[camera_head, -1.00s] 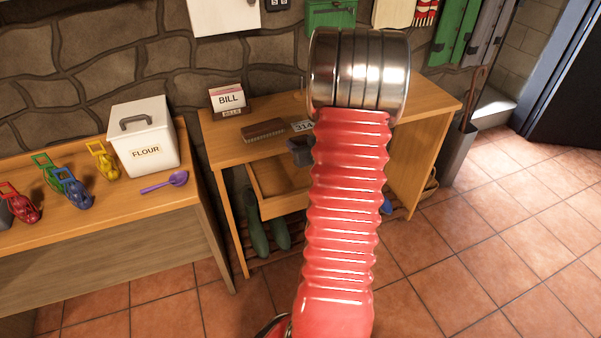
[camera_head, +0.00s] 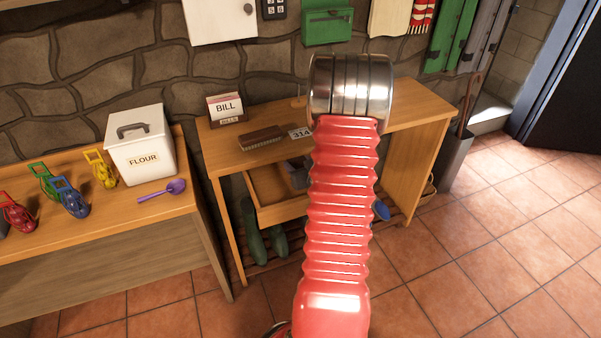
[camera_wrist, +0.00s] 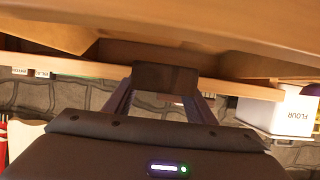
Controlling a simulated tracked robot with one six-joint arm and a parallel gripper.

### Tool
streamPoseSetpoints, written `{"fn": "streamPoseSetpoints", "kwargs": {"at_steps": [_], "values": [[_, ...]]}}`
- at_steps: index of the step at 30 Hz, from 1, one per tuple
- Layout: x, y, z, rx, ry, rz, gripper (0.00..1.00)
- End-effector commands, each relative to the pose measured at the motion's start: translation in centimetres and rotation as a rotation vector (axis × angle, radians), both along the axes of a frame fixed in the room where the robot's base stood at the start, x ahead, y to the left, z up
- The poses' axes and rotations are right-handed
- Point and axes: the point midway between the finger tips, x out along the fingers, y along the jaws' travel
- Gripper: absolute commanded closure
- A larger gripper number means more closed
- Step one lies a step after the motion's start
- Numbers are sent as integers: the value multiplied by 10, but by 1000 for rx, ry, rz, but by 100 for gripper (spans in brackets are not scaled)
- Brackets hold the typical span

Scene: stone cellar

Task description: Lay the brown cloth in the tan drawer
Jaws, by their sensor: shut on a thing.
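The tan drawer (camera_head: 268,212) is pulled open under the top of the wooden desk. Part of my gripper (camera_head: 297,173) shows as a dark grey piece at the drawer's right part, beside my red arm, which hides the rest. In the wrist view my gripper (camera_wrist: 164,92) is shut on a dark brown piece, the brown cloth (camera_wrist: 165,76), held between the fingertips. A tan wooden band, apparently the drawer (camera_wrist: 230,22), crosses the top of that view. I cannot tell whether the cloth touches the drawer floor.
On the desk top (camera_head: 220,150) are a brown brush (camera_head: 262,138), a BILL holder (camera_head: 226,107) and a 314 tag (camera_head: 299,133). Green boots (camera_head: 252,232) stand below the drawer.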

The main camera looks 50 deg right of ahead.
Motion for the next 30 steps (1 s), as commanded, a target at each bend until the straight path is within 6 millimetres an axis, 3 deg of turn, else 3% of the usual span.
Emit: {"fn": "streamPoseSetpoints", "kwargs": {"at_steps": [8,21,30], "values": [[0,0,-2,1,0,0,72],[0,0,-41,0,0,-1,72],[-1,-1,-42,0,0,-1,72]]}}
